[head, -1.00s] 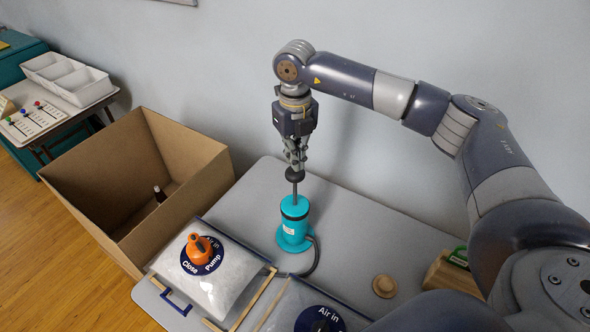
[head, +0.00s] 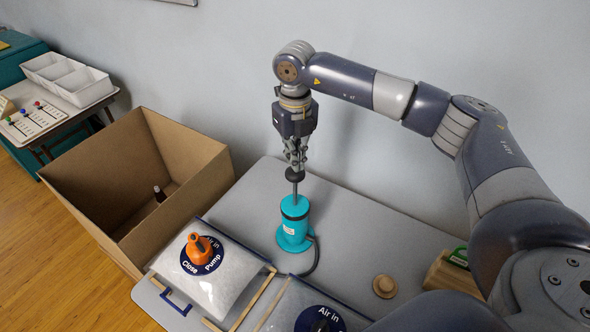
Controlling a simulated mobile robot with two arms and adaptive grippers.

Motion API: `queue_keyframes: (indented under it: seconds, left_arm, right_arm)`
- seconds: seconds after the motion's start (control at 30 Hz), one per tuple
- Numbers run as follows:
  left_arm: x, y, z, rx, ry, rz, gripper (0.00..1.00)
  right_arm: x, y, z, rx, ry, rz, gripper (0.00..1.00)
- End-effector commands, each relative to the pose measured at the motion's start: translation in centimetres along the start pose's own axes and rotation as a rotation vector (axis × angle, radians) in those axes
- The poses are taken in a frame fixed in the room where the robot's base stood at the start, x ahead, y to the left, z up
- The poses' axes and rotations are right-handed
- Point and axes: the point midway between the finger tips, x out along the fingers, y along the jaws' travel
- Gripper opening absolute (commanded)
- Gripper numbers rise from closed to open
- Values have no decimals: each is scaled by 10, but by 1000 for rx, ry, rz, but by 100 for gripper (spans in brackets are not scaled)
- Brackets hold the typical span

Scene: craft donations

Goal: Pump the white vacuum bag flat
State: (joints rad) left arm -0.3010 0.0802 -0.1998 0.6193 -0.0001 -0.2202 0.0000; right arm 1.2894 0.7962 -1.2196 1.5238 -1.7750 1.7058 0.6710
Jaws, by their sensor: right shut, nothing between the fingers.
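The white vacuum bag (head: 213,294) lies puffed up in a wooden frame at the table's front left. My left gripper is not in view.
A second bag (head: 283,312) with a similar dial lies at the front, cut off by the frame. A dark hose (head: 316,258) runs from the pump. A wooden disc (head: 384,286) and a wooden block (head: 447,274) are at right. A cardboard box (head: 95,208) stands left.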

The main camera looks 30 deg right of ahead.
Motion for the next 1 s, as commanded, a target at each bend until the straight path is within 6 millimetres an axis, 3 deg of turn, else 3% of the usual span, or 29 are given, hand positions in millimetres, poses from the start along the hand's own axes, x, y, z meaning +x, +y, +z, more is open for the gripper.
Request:
queue_keyframes:
  seconds: [1.0]
  left_arm:
    - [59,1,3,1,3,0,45]
  right_arm:
    - [80,0,-1,0,4,0,0]
